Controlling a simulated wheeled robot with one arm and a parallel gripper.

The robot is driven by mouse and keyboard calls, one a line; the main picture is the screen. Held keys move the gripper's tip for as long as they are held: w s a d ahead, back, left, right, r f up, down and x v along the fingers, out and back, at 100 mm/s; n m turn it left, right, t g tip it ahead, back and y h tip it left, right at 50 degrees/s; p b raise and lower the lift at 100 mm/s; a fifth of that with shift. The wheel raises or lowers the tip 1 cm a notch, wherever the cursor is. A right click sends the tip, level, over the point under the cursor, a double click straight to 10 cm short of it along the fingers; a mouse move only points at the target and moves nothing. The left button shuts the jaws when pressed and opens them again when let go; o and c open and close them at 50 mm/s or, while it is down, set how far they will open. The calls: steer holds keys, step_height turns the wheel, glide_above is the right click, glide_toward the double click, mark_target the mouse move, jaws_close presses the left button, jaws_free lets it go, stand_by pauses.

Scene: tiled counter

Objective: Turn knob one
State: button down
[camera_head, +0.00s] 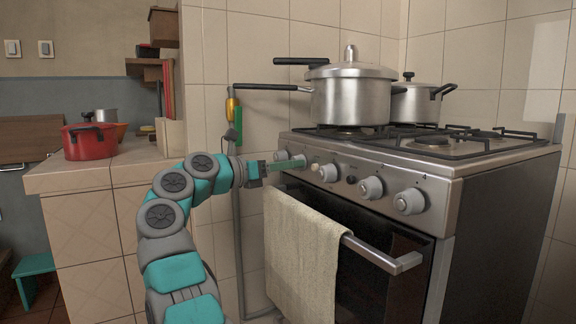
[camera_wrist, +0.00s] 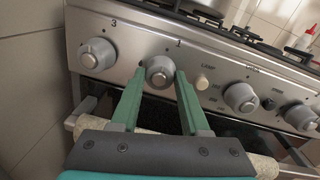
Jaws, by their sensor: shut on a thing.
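Knob one (camera_wrist: 160,70) is a round grey knob below the mark "1" on the stove's metal front panel, in the wrist view. My gripper (camera_wrist: 160,78) has its two green fingers on either side of this knob, shut on it. In the head view my gripper (camera_head: 298,163) reaches the left part of the panel from the left, and its fingers largely hide knob one.
Another knob (camera_wrist: 97,54), marked "3", is left of knob one. A small lamp button (camera_wrist: 203,82) and an oven knob (camera_wrist: 240,97) are to the right. A towel (camera_head: 300,250) hangs on the oven handle (camera_head: 385,254) below. Pots (camera_head: 350,95) stand on top.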

steer(key=shift+n, duration=0.4)
steer(key=shift+r+n, duration=0.2)
steer(key=shift+n, duration=1)
steer(key=n+p, duration=0.1)
steer(key=n, duration=0.1)
steer(key=n+p, duration=0.1)
steer(key=p, duration=0.1)
steer(key=shift+r+n, duration=0.2)
steer(key=shift+n, duration=0.2)
steer(key=n+p, duration=0.5)
steer(key=p, duration=0.1)
steer(key=shift+a+g+p, duration=0.1)
steer(key=shift+g+p, duration=0.2)
steer(key=shift+g, duration=0.1)
steer(key=n+p, duration=0.2)
steer(key=shift+n+p, duration=0.3)
steer(key=shift+w+f+n+p, duration=0.1)
steer(key=shift+f+n+p, duration=0.15)
steer(key=shift+n+p, duration=0.7)
steer(key=shift+n, duration=0.35)
steer(key=shift+g, duration=0.3)
steer(key=shift+c, duration=1.9)
jaws_free()
